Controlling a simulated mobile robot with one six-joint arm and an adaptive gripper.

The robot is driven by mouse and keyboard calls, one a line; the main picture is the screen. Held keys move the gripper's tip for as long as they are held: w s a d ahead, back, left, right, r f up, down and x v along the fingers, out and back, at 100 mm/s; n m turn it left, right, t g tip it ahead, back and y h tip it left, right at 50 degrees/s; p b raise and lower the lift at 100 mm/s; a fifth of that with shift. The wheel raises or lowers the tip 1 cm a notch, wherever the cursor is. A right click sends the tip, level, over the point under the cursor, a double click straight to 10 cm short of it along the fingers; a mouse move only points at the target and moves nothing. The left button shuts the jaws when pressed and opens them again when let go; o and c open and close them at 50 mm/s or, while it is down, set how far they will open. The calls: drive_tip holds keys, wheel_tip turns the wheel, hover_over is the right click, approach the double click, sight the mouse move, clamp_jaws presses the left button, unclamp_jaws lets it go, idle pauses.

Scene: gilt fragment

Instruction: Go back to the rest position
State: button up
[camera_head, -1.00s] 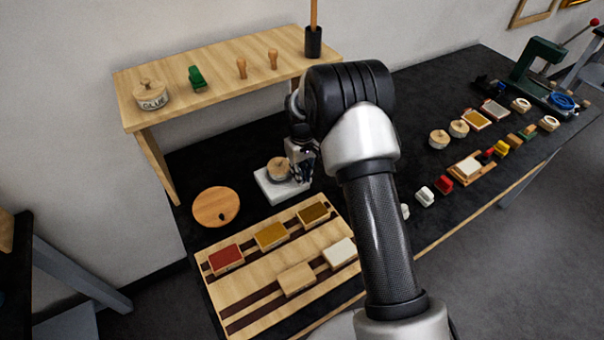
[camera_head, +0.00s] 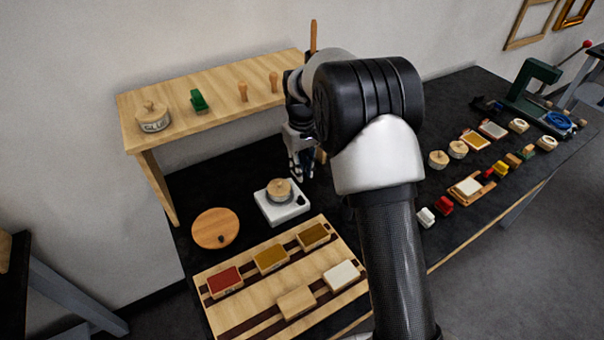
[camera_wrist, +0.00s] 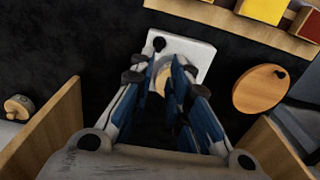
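My gripper (camera_head: 302,176) hangs pointing down over the black bench, just behind and to the right of a white scale-like block (camera_head: 270,211). A small round pot with a wooden lid (camera_head: 279,189) sits on that block. In the wrist view my gripper (camera_wrist: 166,68) shows its two fingers apart with nothing held between them. The pot (camera_wrist: 163,83) shows in the gap, partly hidden by the fingers, with the white block (camera_wrist: 188,50) around it. My forearm hides part of the bench in the head view.
A round wooden board (camera_head: 215,228) and a slatted rack (camera_head: 249,294) with coloured blocks lie in front. A green press (camera_head: 535,84) stands far right.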

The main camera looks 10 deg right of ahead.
idle(0.4)
drive_tip(key=s+r+m+t, duration=0.2)
drive_tip(key=s+r, duration=1.3)
drive_tip(key=r, duration=0.2)
drive_tip(key=s+m+t+b, duration=0.1)
drive_tip(key=s+t, duration=0.1)
drive_tip(key=s, duration=1.8)
drive_tip(key=shift+s+d+f+m+t, duration=0.15)
drive_tip(key=shift+s+f+m+t, duration=0.15)
drive_tip(key=shift+s+m, duration=0.1)
